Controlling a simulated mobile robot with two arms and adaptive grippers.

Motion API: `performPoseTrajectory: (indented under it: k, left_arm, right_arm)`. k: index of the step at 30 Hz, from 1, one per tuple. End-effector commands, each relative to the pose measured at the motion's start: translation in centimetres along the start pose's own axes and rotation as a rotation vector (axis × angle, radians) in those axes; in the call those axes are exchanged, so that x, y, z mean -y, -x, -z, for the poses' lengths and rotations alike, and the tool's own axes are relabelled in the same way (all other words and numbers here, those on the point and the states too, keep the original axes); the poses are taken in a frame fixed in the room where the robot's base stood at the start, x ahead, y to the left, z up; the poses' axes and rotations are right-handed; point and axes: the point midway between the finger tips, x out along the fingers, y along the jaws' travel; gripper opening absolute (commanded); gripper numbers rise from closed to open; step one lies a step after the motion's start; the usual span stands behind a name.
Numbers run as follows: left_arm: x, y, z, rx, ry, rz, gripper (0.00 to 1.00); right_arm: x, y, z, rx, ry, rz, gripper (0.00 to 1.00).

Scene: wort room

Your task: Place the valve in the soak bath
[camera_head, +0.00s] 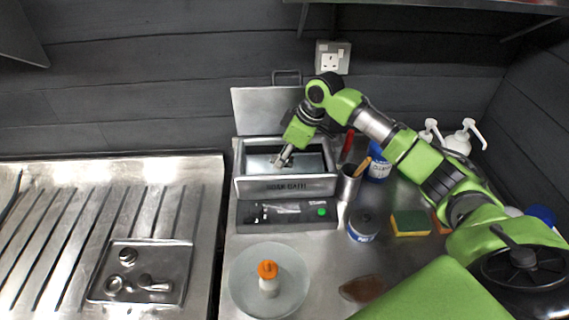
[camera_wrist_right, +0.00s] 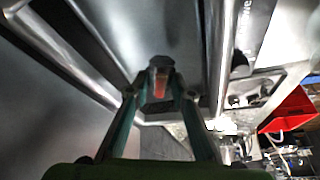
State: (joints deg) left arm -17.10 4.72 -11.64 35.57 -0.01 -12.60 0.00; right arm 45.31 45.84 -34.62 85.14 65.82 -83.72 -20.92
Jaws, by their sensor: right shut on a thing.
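The soak bath (camera_head: 250,187) is a steel box with its name on the front wall, standing on the counter near the back wall. Its lid (camera_head: 262,108) is raised behind it, and liquid seems to show inside. My right gripper (camera_head: 283,161) points down into the bath's opening. In the right wrist view the gripper (camera_wrist_right: 160,90) is shut on a small metal thing with a reddish part, which I take to be the valve (camera_wrist_right: 159,66). In the head view the valve is hardly visible at the fingertips. I cannot tell whether it touches the liquid. My left gripper is out of view.
A black control panel (camera_head: 245,216) fronts the bath. A steel cup (camera_head: 347,184), a blue-labelled tin (camera_head: 362,228) and a sponge (camera_head: 410,223) stand right. An orange-capped bottle (camera_head: 268,284) is on a round plate (camera_head: 240,284). A tray (camera_head: 170,254) with metal fittings lies left.

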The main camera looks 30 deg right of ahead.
Motion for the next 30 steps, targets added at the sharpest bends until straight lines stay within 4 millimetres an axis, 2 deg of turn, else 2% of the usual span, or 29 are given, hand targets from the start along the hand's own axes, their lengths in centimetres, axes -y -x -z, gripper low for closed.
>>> performPoseTrajectory:
  k: [5, 9, 12, 22, 23, 24, 25, 30]
  left_arm:
    - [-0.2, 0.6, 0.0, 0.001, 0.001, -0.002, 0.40]
    - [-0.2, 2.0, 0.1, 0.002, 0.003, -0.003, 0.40]
    - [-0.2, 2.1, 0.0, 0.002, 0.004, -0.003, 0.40]
    - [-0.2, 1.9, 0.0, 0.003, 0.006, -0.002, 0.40]
    - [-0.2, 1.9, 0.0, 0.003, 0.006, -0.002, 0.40]
    - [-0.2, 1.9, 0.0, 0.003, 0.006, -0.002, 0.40]
    - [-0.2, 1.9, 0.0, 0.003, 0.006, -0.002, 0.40]
    - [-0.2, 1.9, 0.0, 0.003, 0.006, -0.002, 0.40]
  right_arm:
    - [-0.9, -1.0, -0.8, 0.003, -0.003, 0.001, 0.00]
    - [-0.8, -2.8, -1.5, 0.004, -0.001, 0.001, 0.00]
    - [-0.8, -3.5, -1.7, 0.001, 0.000, -0.001, 0.00]
    - [-0.8, -3.9, -1.9, 0.001, 0.000, -0.001, 0.00]
    - [-0.8, -4.0, -1.9, 0.001, 0.000, 0.000, 0.24]
    - [-0.8, -4.0, -1.9, 0.001, 0.000, -0.001, 0.35]
    - [-0.8, -4.0, -1.9, 0.001, 0.000, -0.001, 0.39]
    - [-0.8, -3.9, -1.9, 0.002, 0.000, -0.001, 0.39]
